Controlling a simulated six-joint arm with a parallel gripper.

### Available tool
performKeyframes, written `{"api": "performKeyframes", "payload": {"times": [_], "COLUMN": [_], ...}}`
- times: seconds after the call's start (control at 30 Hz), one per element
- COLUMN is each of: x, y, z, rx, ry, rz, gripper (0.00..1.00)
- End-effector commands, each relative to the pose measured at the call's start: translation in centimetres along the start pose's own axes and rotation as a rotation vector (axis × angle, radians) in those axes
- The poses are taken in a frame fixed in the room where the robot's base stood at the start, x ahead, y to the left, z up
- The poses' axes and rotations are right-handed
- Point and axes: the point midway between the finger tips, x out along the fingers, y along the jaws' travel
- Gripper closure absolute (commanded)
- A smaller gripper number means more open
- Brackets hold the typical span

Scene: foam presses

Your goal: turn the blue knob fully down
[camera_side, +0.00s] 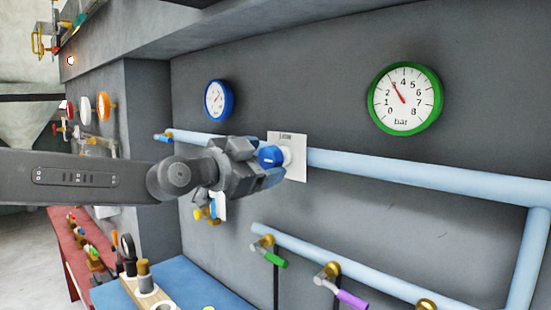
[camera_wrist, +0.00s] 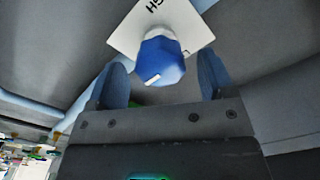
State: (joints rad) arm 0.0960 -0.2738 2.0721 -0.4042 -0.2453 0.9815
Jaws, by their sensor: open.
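The blue knob (camera_side: 270,156) sits on a white plate (camera_side: 298,170) on the grey wall, between lengths of light blue pipe. In the wrist view the blue knob (camera_wrist: 160,62) is ahead of my gripper, with a white mark on its face and the white plate (camera_wrist: 126,36) with partly visible lettering behind it. My gripper (camera_side: 270,172) is open right at the knob in the side view. In the wrist view the blue fingers of my gripper (camera_wrist: 163,82) stand on either side of the knob, with visible gaps. I cannot tell how far the knob is turned.
A green-rimmed gauge (camera_side: 404,98) and a blue-rimmed gauge (camera_side: 219,99) hang on the wall above. A light blue pipe (camera_side: 420,176) runs right from the plate. Below are a green-handled valve (camera_side: 270,254) and a purple-handled valve (camera_side: 342,288). A blue bench top (camera_side: 195,284) lies at bottom left.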

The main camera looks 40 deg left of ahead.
Motion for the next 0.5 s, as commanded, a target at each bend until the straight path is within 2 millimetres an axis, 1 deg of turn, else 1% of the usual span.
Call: {"api": "performKeyframes", "payload": {"times": [0.03,0.2,0.33,0.5], "x": [1.0,3.0,3.7,3.9], "y": [0.0,0.0,0.0,0.0], "z": [0.1,0.1,0.1,0.0], "rx": [0.001,0.000,0.001,0.001], "ry": [-0.003,-0.002,-0.001,0.000], "rz": [0.000,0.000,0.000,-0.001], "gripper": [0.24,0.24,0.24,0.24]}}
